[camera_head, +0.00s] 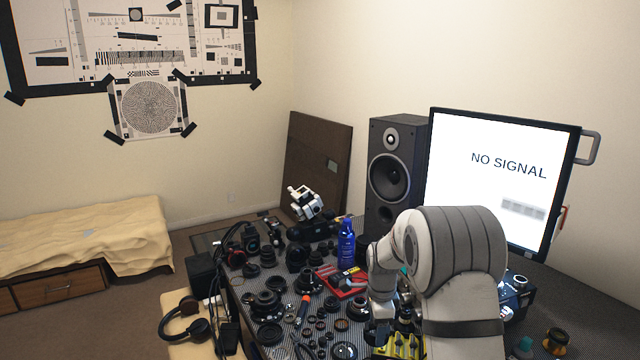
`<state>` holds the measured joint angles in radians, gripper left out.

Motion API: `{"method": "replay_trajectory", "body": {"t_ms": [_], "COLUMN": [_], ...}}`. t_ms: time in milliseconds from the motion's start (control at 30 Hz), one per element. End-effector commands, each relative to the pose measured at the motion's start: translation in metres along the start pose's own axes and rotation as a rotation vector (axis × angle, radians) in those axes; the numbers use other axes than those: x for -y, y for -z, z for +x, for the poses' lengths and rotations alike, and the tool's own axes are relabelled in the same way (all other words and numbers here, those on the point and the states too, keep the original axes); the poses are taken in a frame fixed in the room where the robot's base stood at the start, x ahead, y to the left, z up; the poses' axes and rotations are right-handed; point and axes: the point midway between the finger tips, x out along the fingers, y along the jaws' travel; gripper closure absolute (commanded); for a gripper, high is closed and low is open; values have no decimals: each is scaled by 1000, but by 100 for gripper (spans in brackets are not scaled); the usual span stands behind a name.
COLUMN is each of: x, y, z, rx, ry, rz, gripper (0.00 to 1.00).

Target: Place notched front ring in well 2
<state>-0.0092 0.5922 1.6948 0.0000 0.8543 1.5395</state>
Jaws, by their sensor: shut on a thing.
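My arm reaches down over the right part of the cluttered table, and my gripper (380,328) is at its lower end, low among small dark parts. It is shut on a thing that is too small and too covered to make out. I cannot tell the notched front ring apart from the several dark rings and lens parts on the table. A yellow slotted object (402,346) is just right of my gripper at the bottom edge. Well 2 cannot be made out.
Lens parts crowd the dark table mat, with a blue bottle (346,243), a red tray (343,280) and an orange-handled tool (302,311). A monitor (500,180) and a speaker (391,178) stand behind. Headphones (186,318) lie at the left. Little table is bare.

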Motion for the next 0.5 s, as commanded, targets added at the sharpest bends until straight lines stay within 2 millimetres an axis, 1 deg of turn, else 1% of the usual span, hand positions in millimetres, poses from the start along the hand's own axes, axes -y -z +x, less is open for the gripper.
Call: {"method": "replay_trajectory", "body": {"t_ms": [33, 267, 500], "x": [-2, -11, -24], "y": [0, 0, 1], "z": [7, 29, 61], "rx": [0, 0, 1], "ry": [-1, -1, -2], "rz": [-29, -180, -408], "gripper": [78, 78, 78]}}
